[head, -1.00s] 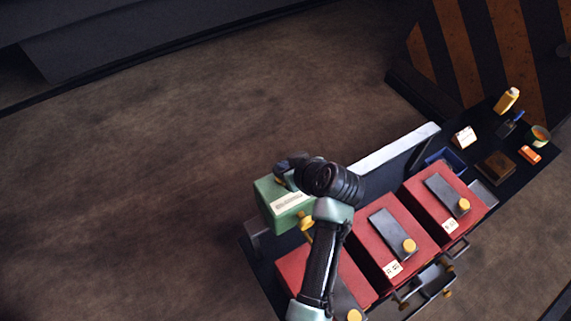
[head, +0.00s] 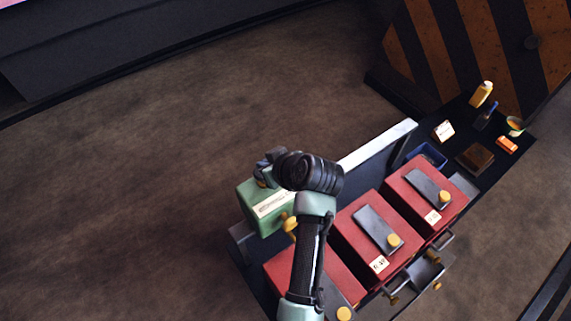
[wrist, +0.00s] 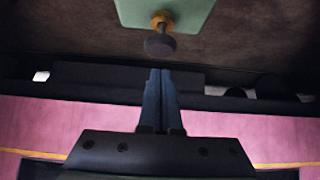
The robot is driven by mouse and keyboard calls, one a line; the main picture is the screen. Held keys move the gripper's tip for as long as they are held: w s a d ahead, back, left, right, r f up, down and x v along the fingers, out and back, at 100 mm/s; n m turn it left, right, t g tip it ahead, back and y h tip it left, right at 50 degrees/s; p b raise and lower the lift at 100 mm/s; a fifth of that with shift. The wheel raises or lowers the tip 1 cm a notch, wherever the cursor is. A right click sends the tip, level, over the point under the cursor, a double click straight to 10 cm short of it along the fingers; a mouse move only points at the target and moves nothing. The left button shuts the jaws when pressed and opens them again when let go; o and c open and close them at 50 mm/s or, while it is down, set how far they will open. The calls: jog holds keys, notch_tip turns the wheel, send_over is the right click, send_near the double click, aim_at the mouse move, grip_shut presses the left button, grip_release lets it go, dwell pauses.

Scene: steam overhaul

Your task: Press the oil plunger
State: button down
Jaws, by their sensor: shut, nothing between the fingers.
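The oil plunger (wrist: 160,45) shows in the wrist view as a dark round knob on a yellow collar, joined to a pale green box (wrist: 165,12). The green box (head: 260,211), with a white label, stands at the left end of the dark bench in the head view. My gripper (wrist: 160,72) is shut and empty. In the wrist view its fingertips point at the knob, with a small gap in the picture; I cannot tell the depth between them.
Red boxes (head: 370,238) with grey plates and yellow knobs line the bench right of my arm. A yellow crank (head: 290,226) is beside the green box. A blue bin (head: 428,155), a brown block (head: 475,157) and small items sit farther right. Open floor lies behind.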

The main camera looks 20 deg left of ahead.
jog(key=b+v, duration=0.2)
jog(key=v, duration=0.7)
jog(key=shift+b, duration=0.3)
jog(key=shift+d+f, duration=0.1)
dwell(1.1)
jog(key=w+d+r+m+t+h+b, duration=0.1)
jog(key=w+d+r+m+t+b, duration=0.15)
jog(key=r+t, duration=0.55)
jog(key=w+d+r+m+t+h+b, duration=0.1)
jog(key=w+d+r+m+t+b, duration=0.2)
jog(key=r, duration=0.9)
jog(key=s+d+r+m+t+h+b, duration=0.1)
jog(key=s+r+t, duration=0.4)
jog(key=r, duration=0.5)
jog(key=s+d+r+m+t+h+b, duration=0.1)
jog(key=s+d+r+m+t+h, duration=0.3)
jog(key=s+r, duration=0.4)
notch_tip(320, 180, up, 3)
jog(key=shift+s+d+r+t+b, duration=0.1)
jog(key=shift+s+d+t+b, duration=0.3)
jog(key=shift+t, duration=0.5)
